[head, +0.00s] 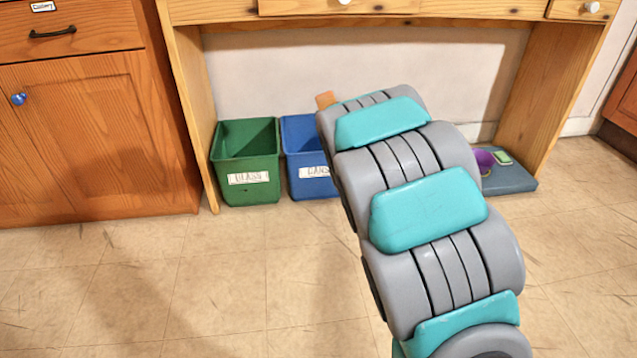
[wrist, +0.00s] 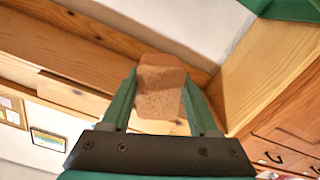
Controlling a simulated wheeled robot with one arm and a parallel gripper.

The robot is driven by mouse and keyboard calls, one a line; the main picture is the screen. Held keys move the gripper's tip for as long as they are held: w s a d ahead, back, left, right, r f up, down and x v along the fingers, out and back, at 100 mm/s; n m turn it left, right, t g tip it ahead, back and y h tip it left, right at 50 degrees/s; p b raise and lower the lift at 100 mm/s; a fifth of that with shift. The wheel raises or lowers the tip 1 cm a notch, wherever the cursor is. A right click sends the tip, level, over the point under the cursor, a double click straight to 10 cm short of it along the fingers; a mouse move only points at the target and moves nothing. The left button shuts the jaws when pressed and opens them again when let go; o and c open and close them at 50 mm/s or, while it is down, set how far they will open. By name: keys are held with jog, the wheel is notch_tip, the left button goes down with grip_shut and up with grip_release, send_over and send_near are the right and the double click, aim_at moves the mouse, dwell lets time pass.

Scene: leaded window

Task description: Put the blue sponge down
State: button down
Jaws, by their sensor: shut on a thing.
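My gripper (wrist: 160,82) is shut on an orange-brown, sponge-like block (wrist: 161,88), which sticks out past the two green fingers in the wrist view. In the head view an end of this block (head: 326,100) shows at the far tip of my arm, in front of the pale wall above the bins. My arm hides the fingers there. I see no blue sponge; the held block looks orange-brown.
A green bin (head: 247,190) labelled GLASS and a blue bin (head: 303,160) with a partly hidden label stand under the wooden desk (head: 190,100). A blue-grey mat (head: 515,183) at right bears a purple cup (head: 484,160) and a small green item (head: 502,157). The tiled floor at left is clear.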

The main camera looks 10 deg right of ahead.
notch_tip(320, 180, up, 15)
jog(key=p, duration=1.5)
jog(key=shift+d, duration=0.1)
